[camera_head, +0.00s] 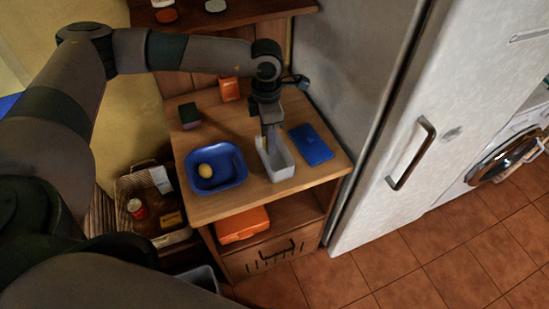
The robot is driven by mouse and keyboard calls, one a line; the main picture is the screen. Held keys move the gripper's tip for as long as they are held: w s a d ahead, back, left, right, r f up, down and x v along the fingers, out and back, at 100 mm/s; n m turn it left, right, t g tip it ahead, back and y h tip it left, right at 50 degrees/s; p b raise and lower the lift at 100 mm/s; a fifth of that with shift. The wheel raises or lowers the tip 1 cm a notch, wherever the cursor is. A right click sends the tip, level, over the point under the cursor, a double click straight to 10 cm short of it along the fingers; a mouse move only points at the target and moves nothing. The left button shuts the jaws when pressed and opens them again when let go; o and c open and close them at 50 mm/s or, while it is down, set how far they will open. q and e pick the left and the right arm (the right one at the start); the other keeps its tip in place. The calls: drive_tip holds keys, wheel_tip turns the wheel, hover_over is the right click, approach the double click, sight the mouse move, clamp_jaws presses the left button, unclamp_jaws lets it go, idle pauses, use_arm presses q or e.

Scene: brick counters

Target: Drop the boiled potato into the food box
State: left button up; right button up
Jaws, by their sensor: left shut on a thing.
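The boiled potato (205,170), small, yellow and oval, lies in a blue bowl (237,180) at the left front of the small wooden counter. The food box (282,173), an open grey-white rectangular container, stands to the right of the bowl. My left gripper (269,139) points down at the far end of the food box and is shut, seemingly on the box's far rim; the exact contact is hidden by the fingers. The potato is apart from the gripper. My right gripper is not in view.
A blue flat lid (311,145) lies right of the food box. A dark green-topped block (190,116) and an orange container (229,88) stand behind. A basket (150,205) is left of the counter; a white fridge (395,150) rises at right.

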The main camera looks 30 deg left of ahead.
use_arm(q)
drive_tip(key=shift+f, duration=0.3)
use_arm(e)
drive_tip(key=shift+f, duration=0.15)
use_arm(q)
drive_tip(key=o, duration=1.1)
drive_tip(key=shift+r, duration=0.1)
wheel_tip(320, 180, up, 17)
drive_tip(key=b, duration=0.5)
drive_tip(key=shift+w+a, duration=0.15)
drive_tip(key=shift+w, duration=0.05)
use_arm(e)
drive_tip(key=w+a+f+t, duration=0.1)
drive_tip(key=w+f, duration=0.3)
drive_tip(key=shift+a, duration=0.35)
use_arm(q)
drive_tip(key=shift+r, duration=0.1)
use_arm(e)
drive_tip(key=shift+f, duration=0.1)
use_arm(q)
drive_tip(key=shift+r, duration=0.1)
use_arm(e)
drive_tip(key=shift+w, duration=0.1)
